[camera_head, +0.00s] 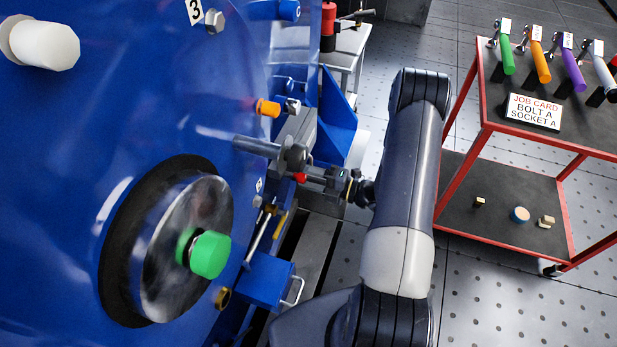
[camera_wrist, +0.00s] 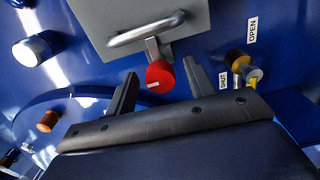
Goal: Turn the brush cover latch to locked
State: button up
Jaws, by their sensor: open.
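The latch is a red round knob (camera_wrist: 165,75) with a white mark, on a short grey stem at the edge of a grey cover plate (camera_wrist: 95,18) with a bar handle (camera_wrist: 146,32). In the head view a small red spot (camera_head: 300,178) shows at the same place by the blue housing. My gripper (camera_wrist: 161,69) is open, with one finger on each side of the red knob in the wrist view. Gaps show at both sides; I cannot tell how deep the knob sits between the fingers. In the head view my gripper (camera_head: 322,180) is small and partly hidden by dark parts.
In the wrist view, OPEN (camera_wrist: 252,29) and SHUT (camera_wrist: 223,81) labels stand near a brass and yellow fitting (camera_wrist: 240,62). The head view shows a green-capped shaft hub (camera_head: 210,254), an orange knob (camera_head: 267,107), and a red-framed cart (camera_head: 465,100) with coloured-handled tools at right.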

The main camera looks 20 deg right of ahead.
jog(key=v, duration=1.1)
jog(key=shift+w+a, duration=0.1)
jog(key=x, duration=1)
jog(key=shift+w+a, duration=0.2)
jog(key=shift+a, duration=0.1)
jog(key=shift+d, duration=0.15)
